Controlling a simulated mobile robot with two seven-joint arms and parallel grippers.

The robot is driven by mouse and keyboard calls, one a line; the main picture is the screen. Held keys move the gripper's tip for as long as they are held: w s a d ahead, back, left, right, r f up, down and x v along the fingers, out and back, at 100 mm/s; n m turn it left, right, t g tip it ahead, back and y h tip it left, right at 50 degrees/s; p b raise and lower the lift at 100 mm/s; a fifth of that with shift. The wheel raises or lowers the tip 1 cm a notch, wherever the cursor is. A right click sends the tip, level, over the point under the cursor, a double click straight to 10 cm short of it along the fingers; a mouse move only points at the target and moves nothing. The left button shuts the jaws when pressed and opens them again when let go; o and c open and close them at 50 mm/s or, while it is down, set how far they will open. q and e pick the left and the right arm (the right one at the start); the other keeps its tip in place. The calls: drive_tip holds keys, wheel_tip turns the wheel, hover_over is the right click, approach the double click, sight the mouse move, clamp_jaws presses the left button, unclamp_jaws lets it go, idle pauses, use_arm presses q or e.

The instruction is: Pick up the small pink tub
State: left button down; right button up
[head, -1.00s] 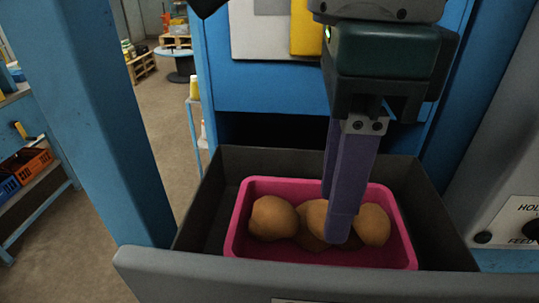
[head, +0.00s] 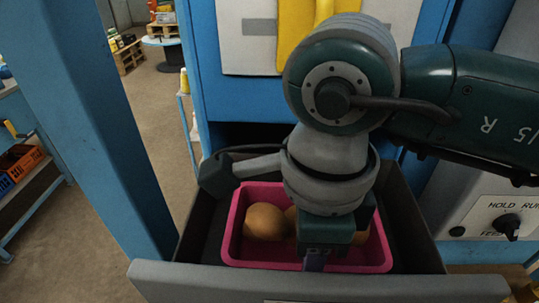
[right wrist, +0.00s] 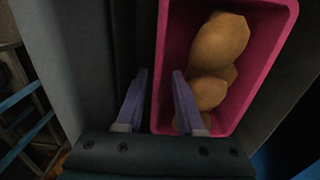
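The small pink tub (head: 232,225) sits inside an open grey drawer and holds several brown, potato-like lumps (head: 265,221). My right arm hangs over it in the head view and hides its middle and part of its right side. My right gripper (head: 314,262) is at the tub's near wall. In the right wrist view the tub (right wrist: 272,62) fills the upper right. There my right gripper (right wrist: 160,100) is open, with one purple finger inside the tub and the other outside, the pink wall between them with visible gaps. My left gripper is out of view.
The grey drawer (head: 320,282) has a raised front and dark side walls close around the tub. A blue post (head: 95,120) stands at the left. A panel with a knob (head: 507,224) is at the right. A yellow object (head: 297,35) hangs behind my arm.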

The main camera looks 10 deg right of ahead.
clamp_jaws()
idle(1.2)
